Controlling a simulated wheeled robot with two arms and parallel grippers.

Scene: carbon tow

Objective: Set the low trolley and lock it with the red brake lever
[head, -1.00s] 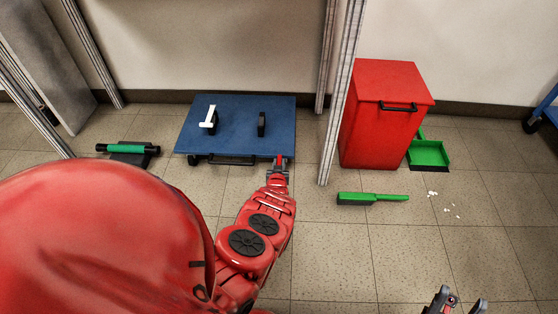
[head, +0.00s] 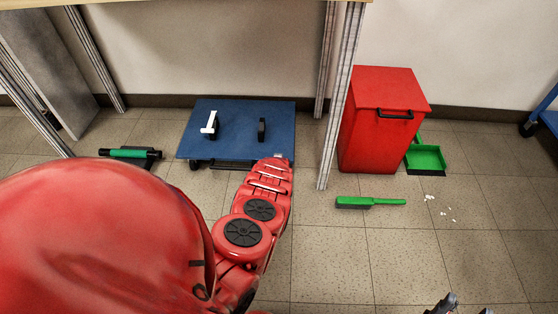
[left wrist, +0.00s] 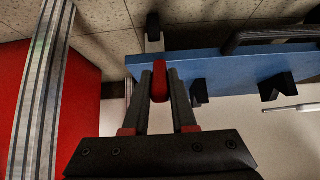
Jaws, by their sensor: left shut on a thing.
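The low trolley (head: 238,115) is a flat blue deck on the floor under the table; its deck also shows in the left wrist view (left wrist: 225,65). The red brake lever (left wrist: 159,80) sits at the trolley's edge, close to a caster (left wrist: 154,32). My left gripper (left wrist: 160,78) is shut on the lever, one finger on each side of it. In the head view my red left wrist hides the lever and my left fingertips at the deck's near right corner. My right gripper (head: 465,306) is partly in view at the bottom edge, fingers apart and empty.
Two black blocks stand on the deck, one with a white piece (head: 209,123). A metal table leg (head: 341,100) and a red bin (head: 382,130) stand right of the trolley. A green brush (head: 370,202) and dustpan (head: 427,158) lie nearby. A green-and-black object (head: 130,153) lies left.

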